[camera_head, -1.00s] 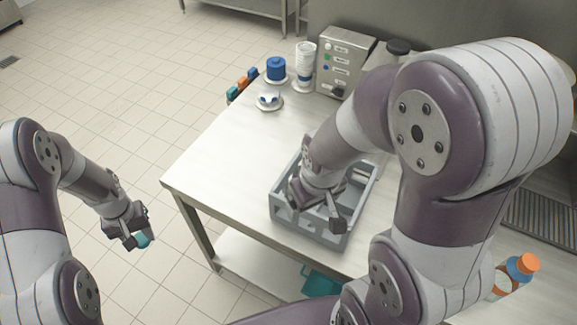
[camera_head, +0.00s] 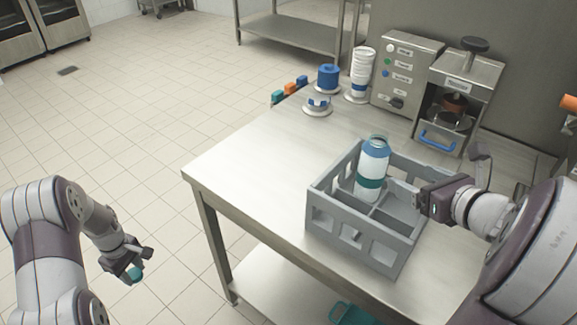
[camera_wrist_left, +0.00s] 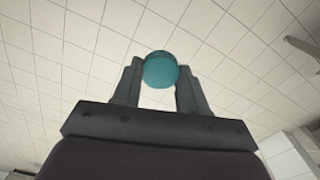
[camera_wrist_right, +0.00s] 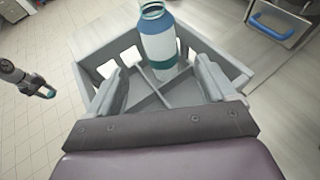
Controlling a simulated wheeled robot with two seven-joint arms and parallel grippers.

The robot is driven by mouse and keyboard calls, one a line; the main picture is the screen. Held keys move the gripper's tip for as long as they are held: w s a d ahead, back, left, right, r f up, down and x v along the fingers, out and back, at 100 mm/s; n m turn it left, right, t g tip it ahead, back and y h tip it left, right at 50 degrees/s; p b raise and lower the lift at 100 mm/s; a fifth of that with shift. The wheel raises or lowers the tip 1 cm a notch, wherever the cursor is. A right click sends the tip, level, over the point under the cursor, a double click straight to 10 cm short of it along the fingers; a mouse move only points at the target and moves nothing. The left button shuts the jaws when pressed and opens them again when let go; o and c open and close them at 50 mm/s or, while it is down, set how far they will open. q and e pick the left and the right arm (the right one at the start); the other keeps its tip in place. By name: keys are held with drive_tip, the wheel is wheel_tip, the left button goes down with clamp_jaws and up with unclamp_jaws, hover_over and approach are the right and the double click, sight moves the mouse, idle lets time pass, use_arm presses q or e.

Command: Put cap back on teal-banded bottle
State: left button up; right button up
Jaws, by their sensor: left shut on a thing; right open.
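The teal-banded bottle (camera_head: 371,168) stands uncapped in a back compartment of the grey crate (camera_head: 345,232); its open neck shows at the top. It also shows in the right wrist view (camera_wrist_right: 158,42). A teal cap (camera_head: 135,273) is held in my left gripper (camera_head: 128,268), away from the table over the floor; the left wrist view shows the cap (camera_wrist_left: 161,70) between the fingertips. My right gripper (camera_head: 420,200) is open and empty at the crate's right side, its fingers pointing toward the bottle. In the right wrist view the bottle stands beyond the open fingers, apart from them.
A filling machine with a blue handle (camera_head: 438,140) and a control box (camera_head: 402,75) stand at the table's back. A cup stack (camera_head: 361,75), a blue item (camera_head: 328,77) and small coloured blocks (camera_head: 290,88) are at the back left. The front left of the table (camera_head: 262,170) is clear.

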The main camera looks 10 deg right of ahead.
sight(384, 163)
use_arm(q)
drive_tip(key=shift+f, duration=0.15)
use_arm(e)
drive_tip(key=x, duration=0.6)
drive_tip(key=shift+w+f, duration=0.2)
drive_tip(key=shift+w, duration=0.15)
drive_tip(key=shift+w+a+f, duration=0.1)
drive_tip(key=shift+w+a, duration=0.1)
drive_tip(key=shift+w, duration=0.2)
use_arm(q)
drive_tip(key=shift+r, duration=0.2)
use_arm(e)
drive_tip(key=x, duration=0.4)
drive_tip(key=shift+w+a, duration=0.1)
drive_tip(key=shift+w, duration=0.15)
